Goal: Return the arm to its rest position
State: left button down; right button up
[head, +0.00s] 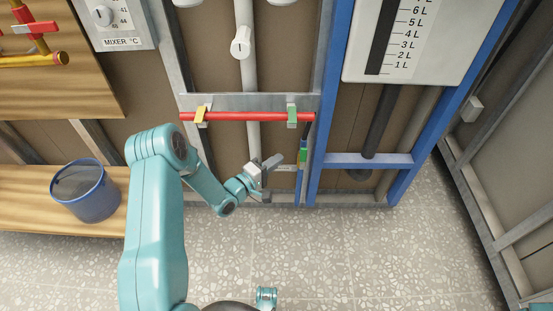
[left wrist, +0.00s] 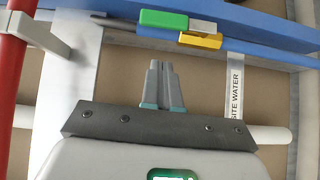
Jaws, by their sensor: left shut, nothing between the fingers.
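My left arm comes in from the lower left of the head view, bent at the elbow and reaching right. My left gripper (head: 272,164) is in front of the wall frame, below the red pipe and close to the green and yellow fitting (head: 302,157) on the blue pipe. In the left wrist view its two grey fingers (left wrist: 163,84) are together with nothing between them. The same fitting (left wrist: 178,20) shows beyond the fingertips in that view. My right gripper is not seen.
A red pipe (head: 246,116) with yellow and green clips runs above the gripper. A blue post (head: 327,110) stands to its right. A blue bucket (head: 86,190) sits on a wooden bench (head: 30,196) at left. The speckled floor (head: 370,260) in front is clear.

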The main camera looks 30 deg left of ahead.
pick_arm(q)
jog(key=p+v, duration=0.1)
jog(key=v, duration=0.7)
jog(key=shift+s+p, duration=0.35)
jog(key=shift+p, duration=0.05)
jog(key=w+d+r+m+g+h, duration=0.1)
jog(key=w+d+m+g+h, duration=0.1)
jog(key=d, duration=0.7)
jog(key=w+d+r+m+g+h, duration=0.1)
jog(key=d, duration=0.8)
jog(key=s+d+f+m+g+y, duration=0.2)
jog(key=s+d+f+m+g, duration=0.25)
jog(key=s+f+g, duration=0.2)
jog(key=s+f+m+g+y, duration=0.1)
jog(key=s+f+m+g, duration=0.15)
jog(key=s, duration=0.55)
jog(key=s+f+m+g+y, duration=0.1)
jog(key=s+f+g, duration=0.25)
jog(key=s, duration=0.35)
notch_tip(320, 180, up, 29)
jog(key=s+m+g+p, duration=0.1)
jog(key=m+p, duration=0.1)
jog(key=p, duration=2.6)
jog(key=shift+s+r+h+p, duration=0.2)
jog(key=shift+s+h+p, duration=0.1)
jog(key=shift+p, duration=0.1)
